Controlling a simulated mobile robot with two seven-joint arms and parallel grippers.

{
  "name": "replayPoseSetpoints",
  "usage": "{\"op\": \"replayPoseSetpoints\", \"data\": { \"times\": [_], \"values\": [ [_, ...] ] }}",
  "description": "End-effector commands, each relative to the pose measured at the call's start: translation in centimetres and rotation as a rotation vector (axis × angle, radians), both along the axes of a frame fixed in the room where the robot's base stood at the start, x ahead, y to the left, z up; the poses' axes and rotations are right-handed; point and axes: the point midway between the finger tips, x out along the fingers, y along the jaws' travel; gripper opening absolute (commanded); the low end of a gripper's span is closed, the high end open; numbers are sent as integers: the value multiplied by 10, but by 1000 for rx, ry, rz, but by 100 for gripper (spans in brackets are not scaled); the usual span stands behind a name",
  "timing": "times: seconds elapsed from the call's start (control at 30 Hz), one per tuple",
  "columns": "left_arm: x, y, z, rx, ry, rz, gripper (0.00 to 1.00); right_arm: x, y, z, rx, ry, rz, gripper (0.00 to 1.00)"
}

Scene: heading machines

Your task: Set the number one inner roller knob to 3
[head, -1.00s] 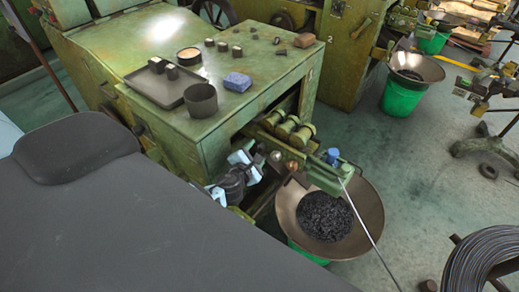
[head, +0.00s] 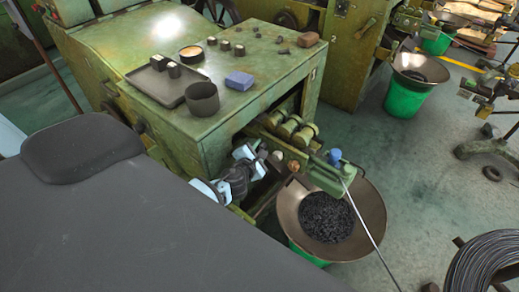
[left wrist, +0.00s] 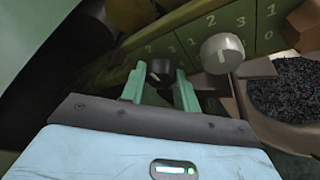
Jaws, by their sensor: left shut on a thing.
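In the left wrist view a dark knob (left wrist: 160,69) sits on the green panel, between the two green fingers of my left gripper (left wrist: 160,80). The gripper is shut on this knob. Digits 2, 3 and 1 show beside it, partly hidden; the knob's setting is too small to read. A light grey knob (left wrist: 222,53) is just to the right, with 1, 2, 3 and 0 around it. In the head view my left gripper (head: 258,153) is at the machine's front rail, left of a copper-coloured knob (head: 293,167). My right gripper is not in view.
Several rollers (head: 290,127) lie in the machine opening above the rail. A wide bowl (head: 373,207) of dark pieces stands at right. The machine top holds a tray (head: 157,96), a dark cup (head: 202,99) and a blue block (head: 239,81). Open floor lies beyond the bowl.

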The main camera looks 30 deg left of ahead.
Motion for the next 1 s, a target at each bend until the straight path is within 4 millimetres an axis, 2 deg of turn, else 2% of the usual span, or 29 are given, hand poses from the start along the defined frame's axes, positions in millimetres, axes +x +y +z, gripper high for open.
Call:
{"op": "replayPoseSetpoints", "data": {
  "times": [0.37,1.0],
  "values": [
    [0,0,-1,116,-8,-1,8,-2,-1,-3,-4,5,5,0],
    [0,0,-2,685,-54,0,8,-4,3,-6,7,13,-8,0]
  ]
}}
